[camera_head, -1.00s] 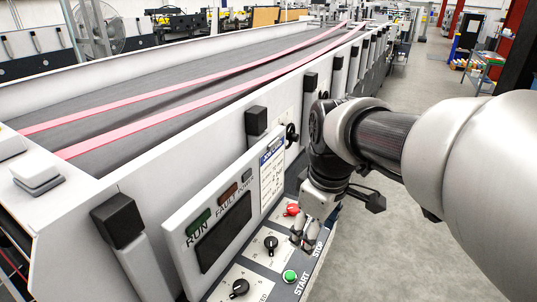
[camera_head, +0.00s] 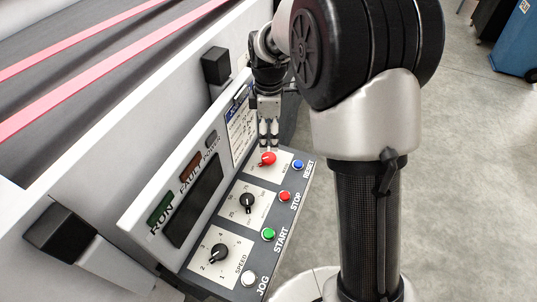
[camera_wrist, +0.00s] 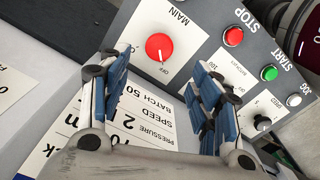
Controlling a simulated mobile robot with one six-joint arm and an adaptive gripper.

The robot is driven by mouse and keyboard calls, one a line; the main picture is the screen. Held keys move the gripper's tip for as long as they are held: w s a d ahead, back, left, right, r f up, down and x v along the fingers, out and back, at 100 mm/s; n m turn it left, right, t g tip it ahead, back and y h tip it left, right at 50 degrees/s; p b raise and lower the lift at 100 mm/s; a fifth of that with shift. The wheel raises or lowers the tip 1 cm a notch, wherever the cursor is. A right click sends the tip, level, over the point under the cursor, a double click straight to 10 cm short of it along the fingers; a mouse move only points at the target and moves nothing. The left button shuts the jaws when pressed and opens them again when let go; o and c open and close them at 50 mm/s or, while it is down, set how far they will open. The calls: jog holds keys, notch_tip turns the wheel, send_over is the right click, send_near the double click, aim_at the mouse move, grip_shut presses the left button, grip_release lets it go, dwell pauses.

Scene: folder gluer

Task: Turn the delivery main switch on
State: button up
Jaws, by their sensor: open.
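The main switch is a red round knob (camera_wrist: 159,47) on a white plate marked MAIN. Its white pointer line points toward the OFF mark in the wrist view. In the head view the red knob (camera_head: 267,159) sits at the far end of the sloped control panel (camera_head: 232,268). My gripper (camera_head: 269,146) points down just above and behind this knob. In the wrist view my gripper (camera_wrist: 160,82) is open, with its blue-padded fingers apart and nothing between them. The knob shows beyond the gap, and I see no contact.
The panel also carries a blue RESET button (camera_head: 298,165), a red STOP button (camera_head: 284,197), a green START button (camera_head: 268,234), a white JOG button (camera_head: 249,279) and two black dials (camera_head: 247,203) (camera_head: 220,253). An upright display panel (camera_head: 195,204) borders its left side. Open floor lies right.

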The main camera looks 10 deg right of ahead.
aim_at(269, 157)
notch_tip(269, 157, down, 9)
jog(key=shift+f+b, duration=0.15)
jog(key=shift+b, duration=0.65)
jog(key=shift+c, duration=0.4)
jog(key=c, duration=1)
